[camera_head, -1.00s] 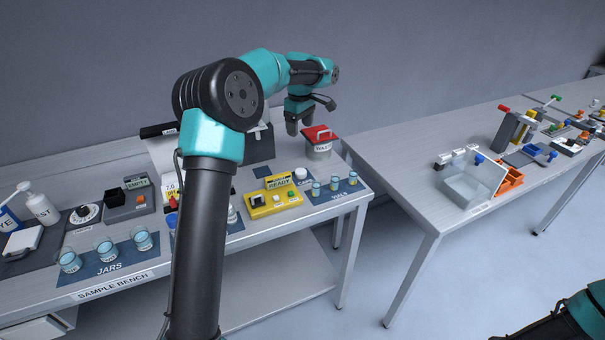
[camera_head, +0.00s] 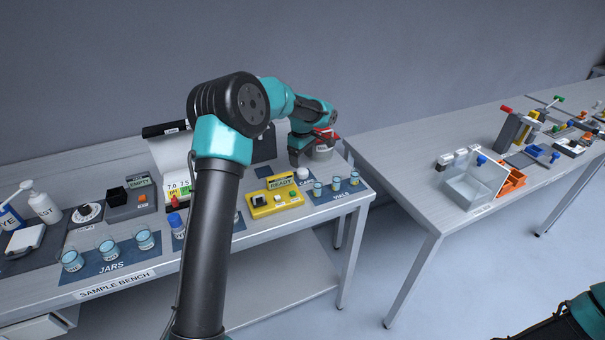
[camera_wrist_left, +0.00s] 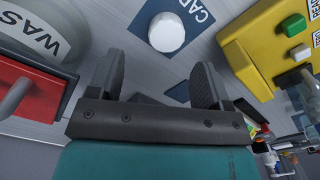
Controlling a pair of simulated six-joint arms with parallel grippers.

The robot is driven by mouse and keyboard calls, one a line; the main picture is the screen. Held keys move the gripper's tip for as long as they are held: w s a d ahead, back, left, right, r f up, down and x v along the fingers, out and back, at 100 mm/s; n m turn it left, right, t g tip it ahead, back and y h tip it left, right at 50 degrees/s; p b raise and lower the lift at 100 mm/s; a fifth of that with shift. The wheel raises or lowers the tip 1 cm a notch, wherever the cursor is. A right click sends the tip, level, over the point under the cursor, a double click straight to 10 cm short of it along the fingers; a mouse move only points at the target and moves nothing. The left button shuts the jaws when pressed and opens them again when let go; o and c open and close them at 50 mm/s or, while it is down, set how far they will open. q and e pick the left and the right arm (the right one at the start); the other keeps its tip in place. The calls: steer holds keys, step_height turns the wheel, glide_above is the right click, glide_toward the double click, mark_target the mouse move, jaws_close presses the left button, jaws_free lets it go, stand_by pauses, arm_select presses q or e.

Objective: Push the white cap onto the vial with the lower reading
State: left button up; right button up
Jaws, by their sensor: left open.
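The white cap (camera_head: 302,173) sits on the dark caps mat at the right part of the sample bench. It also shows at the top of the left wrist view (camera_wrist_left: 166,32), beyond my fingertips. My left gripper (camera_head: 300,157) is open and empty, low over the bench just behind the cap; its spread fingers show in the left wrist view (camera_wrist_left: 158,72). Three small vials (camera_head: 335,185) with bluish liquid stand in a row on the vials mat, right of the cap. The yellow meter (camera_head: 275,202) displays READY; no vial reading is legible. My right gripper is out of view.
Jars (camera_head: 107,250) stand at the front left. A second table (camera_head: 400,180) stands right, across a gap.

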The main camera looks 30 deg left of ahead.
mark_target(301, 170)
arm_select(q)
steer(key=shift+s+a+f, duration=0.1)
steer(key=shift+s+f, duration=0.05)
steer(key=shift+f, duration=1.15)
steer(key=shift+s+f, duration=0.15)
steer(key=shift+f, duration=1.15)
steer(key=shift+c, duration=0.2)
steer(key=c, duration=0.9)
steer(key=shift+r, duration=0.15)
steer(key=shift+c, duration=0.3)
step_height(301, 170, up, 10)
